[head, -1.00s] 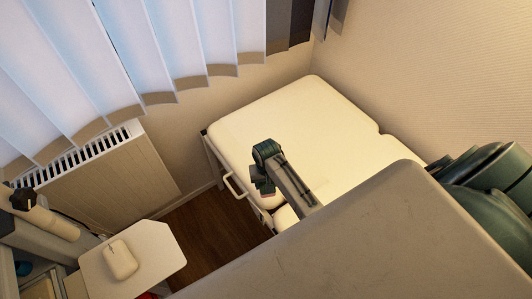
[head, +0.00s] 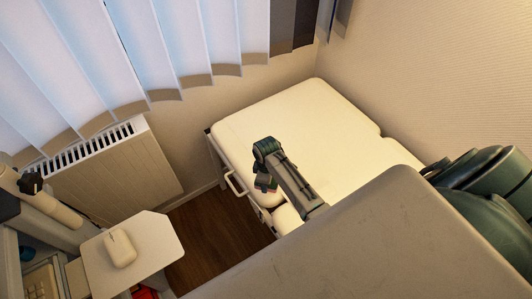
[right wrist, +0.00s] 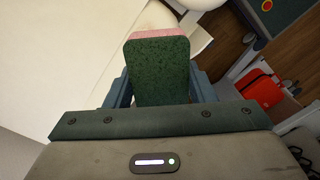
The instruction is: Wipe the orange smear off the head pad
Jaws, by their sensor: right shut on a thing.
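My right gripper (head: 265,183) is over the near edge of the cream couch (head: 290,125). It is shut on a block (right wrist: 158,72), green-speckled with a pink layer along its far edge. A small part of the block shows red in the head view. A smaller cream pad (head: 286,218), perhaps the head pad, lies beside the main pad, partly hidden by my arm. A beige rounded surface shows just beyond the block in the right wrist view; I cannot tell whether they touch. I see no orange smear. My left gripper is out of view.
A white metal rail (head: 235,183) sticks out from the couch's side. A trolley top (head: 150,245) with a pale rounded object (head: 120,248) stands at lower left, near a radiator (head: 115,178). Wooden floor (head: 215,225) is open between. A red item (right wrist: 261,88) lies at right.

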